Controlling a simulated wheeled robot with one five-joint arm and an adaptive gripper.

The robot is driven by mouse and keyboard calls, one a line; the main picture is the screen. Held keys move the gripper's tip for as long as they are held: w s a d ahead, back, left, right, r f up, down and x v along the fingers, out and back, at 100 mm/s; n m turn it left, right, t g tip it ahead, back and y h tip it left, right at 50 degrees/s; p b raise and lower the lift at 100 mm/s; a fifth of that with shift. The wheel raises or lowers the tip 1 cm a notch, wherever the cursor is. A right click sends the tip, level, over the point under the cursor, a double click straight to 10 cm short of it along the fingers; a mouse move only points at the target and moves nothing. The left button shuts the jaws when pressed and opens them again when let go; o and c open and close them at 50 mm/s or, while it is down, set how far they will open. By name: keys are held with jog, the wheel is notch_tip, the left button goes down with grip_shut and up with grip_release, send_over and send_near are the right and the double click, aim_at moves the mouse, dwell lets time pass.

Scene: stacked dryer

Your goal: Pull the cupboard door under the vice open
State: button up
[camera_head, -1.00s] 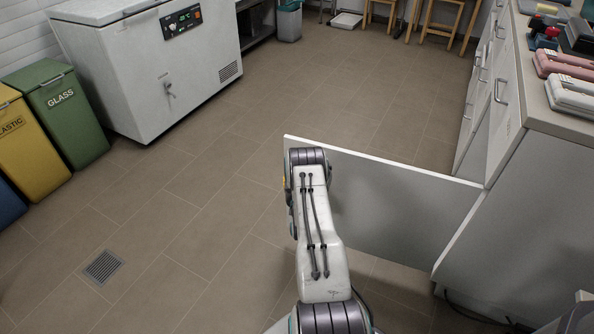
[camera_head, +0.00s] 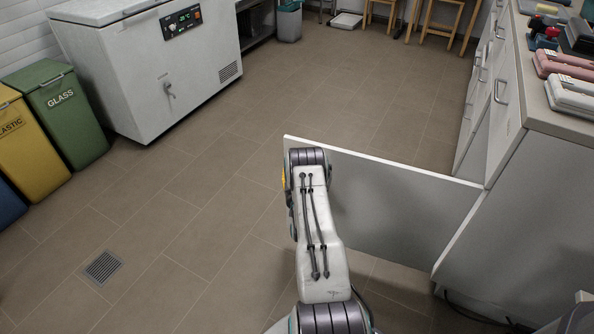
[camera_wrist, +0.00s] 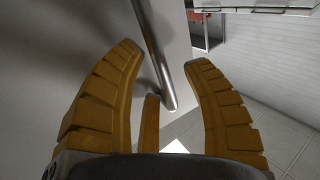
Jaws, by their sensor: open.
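The cupboard door (camera_head: 390,205) stands swung wide open, jutting out to the left from the counter's cabinet front. Its metal bar handle (camera_wrist: 158,62) shows in the wrist view. My gripper (camera_wrist: 163,55) has yellow-orange fingers, open and spread to either side of the handle. The bar runs between them, and I see no firm grip on it. In the head view my arm hides most of the gripper, near the door's free edge. A red and blue tool, perhaps the vice (camera_head: 546,37), sits on the counter above.
The counter (camera_head: 545,110) with drawers is at right. A white chest appliance (camera_head: 150,75), a green glass bin (camera_head: 65,115) and a yellow plastic bin (camera_head: 30,150) stand at left. The tiled floor (camera_head: 200,200) between is clear.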

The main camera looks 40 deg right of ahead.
jog(key=v, duration=0.7)
dwell(0.6)
jog(key=w+a+r+n+g+y+p, duration=0.1)
jog(key=w+a+r+y+p, duration=0.3)
jog(key=r, duration=0.6)
jog(key=w+a+r+n+g+y+p, duration=0.15)
jog(key=w+a+r+p, duration=0.35)
jog(key=r, duration=0.6)
jog(key=a+r+n+y+p, duration=0.1)
jog(key=a+r+y+p, duration=0.1)
jog(key=a+r, duration=0.55)
jog(key=s+a+r+n+g+y+p, duration=0.1)
jog(key=s+a+r+p, duration=0.15)
jog(key=r, duration=0.25)
jog(key=s+a+r+g+y+p, duration=0.1)
jog(key=s+a+r+g, duration=0.1)
jog(key=s+a+r, duration=0.15)
jog(key=s+a+r+n+g+p, duration=0.1)
jog(key=s+a+r+p, duration=0.1)
jog(key=s, duration=0.6)
jog(key=s+a+r+n+g+y+p, duration=0.1)
jog(key=s+a+r+g+p, duration=0.1)
jog(key=s+a+r, duration=0.3)
jog(key=s+a+r+n+g+y+p, duration=0.1)
jog(key=s+r, duration=0.5)
jog(key=s, duration=0.7)
jog(key=shift+s+a+r+g+p, duration=0.2)
jog(key=shift+a+g+p, duration=0.35)
jog(key=shift+a+p, duration=0.7)
